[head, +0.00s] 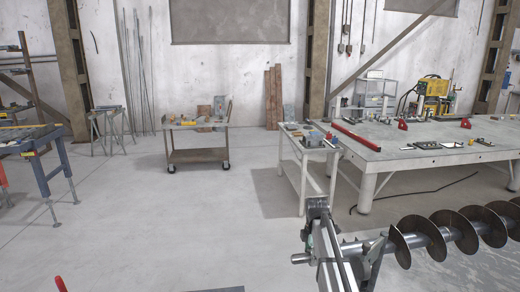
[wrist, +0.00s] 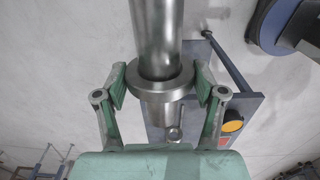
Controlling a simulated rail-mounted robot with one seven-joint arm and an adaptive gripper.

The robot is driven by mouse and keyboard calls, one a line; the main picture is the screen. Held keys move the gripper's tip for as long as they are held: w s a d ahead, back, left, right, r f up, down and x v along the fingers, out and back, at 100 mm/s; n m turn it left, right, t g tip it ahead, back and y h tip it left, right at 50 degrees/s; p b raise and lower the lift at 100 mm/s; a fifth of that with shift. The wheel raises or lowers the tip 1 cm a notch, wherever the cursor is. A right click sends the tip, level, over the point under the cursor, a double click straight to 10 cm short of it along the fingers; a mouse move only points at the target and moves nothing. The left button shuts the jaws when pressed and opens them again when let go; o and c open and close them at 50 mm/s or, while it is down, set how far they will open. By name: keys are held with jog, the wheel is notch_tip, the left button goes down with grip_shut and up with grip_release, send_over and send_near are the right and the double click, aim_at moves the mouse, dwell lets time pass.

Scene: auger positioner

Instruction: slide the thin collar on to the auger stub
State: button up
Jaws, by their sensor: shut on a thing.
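In the wrist view, my gripper (wrist: 160,86) has its two green fingers closed on opposite sides of a thin steel collar (wrist: 184,84). A smooth steel bar (wrist: 156,35) comes down from the top edge and meets the collar's opening. A narrower steel cylinder (wrist: 160,112) shows on the other side of the collar. I cannot tell whether this bar is the auger stub, nor how deep it sits in the collar. In the head view, the auger (head: 435,238) lies at the lower right, its bare stub (head: 302,258) pointing left.
A steel upright (head: 318,210) stands by the auger's stub end. Behind it are a small side table (head: 300,150) and a large workbench (head: 400,150). A cart (head: 195,143) stands farther back. The floor (head: 160,220) at centre left is clear.

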jog(key=shift+w+d, duration=0.2)
jog(key=shift+d, duration=0.75)
jog(key=shift+d, duration=0.35)
jog(key=shift+w+d, duration=0.15)
jog(key=shift+d, duration=0.45)
jog(key=shift+d, duration=0.4)
jog(key=shift+w+d, duration=0.2)
jog(key=shift+d, duration=0.75)
jog(key=shift+d, duration=0.35)
jog(key=o, duration=1.3)
jog(key=shift+o, duration=0.2)
